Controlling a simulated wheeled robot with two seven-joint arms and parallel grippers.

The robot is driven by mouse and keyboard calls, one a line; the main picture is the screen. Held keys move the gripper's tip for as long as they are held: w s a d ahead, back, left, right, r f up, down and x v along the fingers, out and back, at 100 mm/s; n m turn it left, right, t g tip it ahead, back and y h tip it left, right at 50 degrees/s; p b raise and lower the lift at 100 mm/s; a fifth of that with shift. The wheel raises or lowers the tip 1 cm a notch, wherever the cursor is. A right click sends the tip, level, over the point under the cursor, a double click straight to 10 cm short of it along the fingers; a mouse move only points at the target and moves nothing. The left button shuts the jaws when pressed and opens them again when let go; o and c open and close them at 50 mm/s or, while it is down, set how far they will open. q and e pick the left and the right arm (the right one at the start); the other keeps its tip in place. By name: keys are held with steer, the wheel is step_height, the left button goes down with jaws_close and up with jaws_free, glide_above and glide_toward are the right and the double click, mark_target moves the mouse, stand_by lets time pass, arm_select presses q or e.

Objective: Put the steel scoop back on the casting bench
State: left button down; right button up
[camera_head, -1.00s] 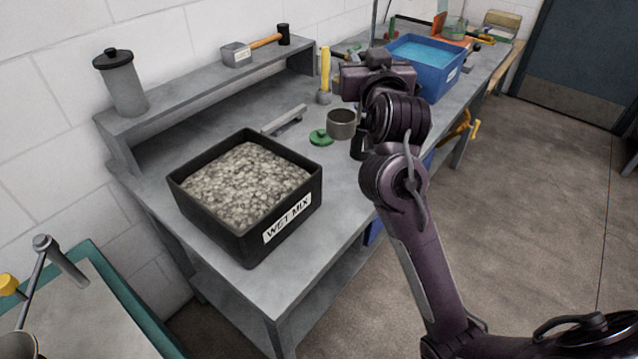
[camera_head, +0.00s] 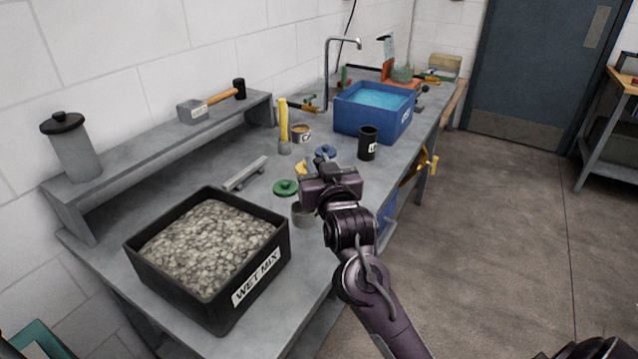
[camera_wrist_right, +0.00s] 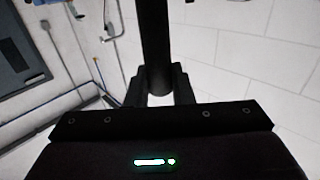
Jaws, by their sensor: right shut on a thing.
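My right gripper (camera_head: 308,200) is over the right edge of the grey casting bench (camera_head: 185,172), just right of the black WET MIX tub. It is shut on the steel scoop, whose round grey cup (camera_head: 301,215) shows below it, partly hidden by the gripper. In the right wrist view a dark shaft (camera_wrist_right: 155,45), seemingly the handle, stands between the fingers (camera_wrist_right: 159,88). I cannot tell whether the cup touches the bench. My left gripper is not in view.
The WET MIX tub (camera_head: 139,254) fills the near end. A green lid (camera_head: 286,187), a grey bar (camera_head: 245,173), a yellow-handled tool (camera_head: 283,118), a black cup (camera_head: 367,143) and a blue water tub (camera_head: 357,123) stand along the bench. A raised shelf (camera_head: 150,140) runs behind.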

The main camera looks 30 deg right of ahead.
steer(key=shift+f, duration=2.25)
steer(key=o, duration=0.4)
steer(key=shift+f, duration=0.15)
steer(key=o, duration=0.5)
steer(key=shift+r, duration=0.25)
steer(key=shift+b+v, duration=1.1)
steer(key=shift+v, duration=4.95)
